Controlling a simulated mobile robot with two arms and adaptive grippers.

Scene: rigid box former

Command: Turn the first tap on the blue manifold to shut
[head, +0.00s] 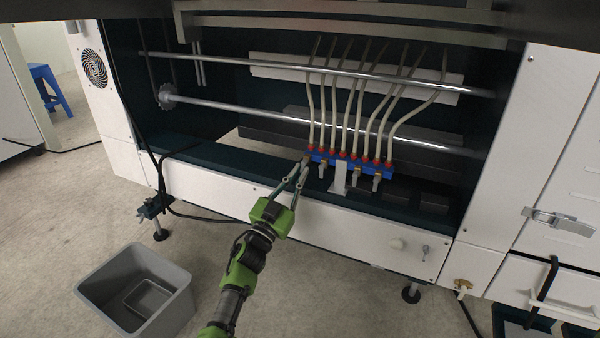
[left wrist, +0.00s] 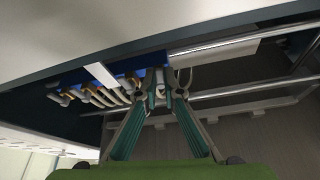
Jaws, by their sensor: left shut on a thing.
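The blue manifold (head: 350,163) is a bar low in the machine's open bay, with red fittings and pale hoses rising from it. Several brass taps with pale handles (head: 377,181) hang along its front. My left gripper (head: 304,164) reaches up to the manifold's left end. In the left wrist view its fingertips (left wrist: 163,88) are shut around a small pale part at the blue bar, which looks like the first tap's handle. The fingers mostly hide that tap, so its exact angle cannot be told. My right gripper is not in view.
A white bracket (head: 340,178) stands in front of the manifold. Steel rods (head: 260,110) cross the bay behind it. A white front panel (head: 340,238) lies below. A grey bin (head: 138,292) stands on the floor at lower left.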

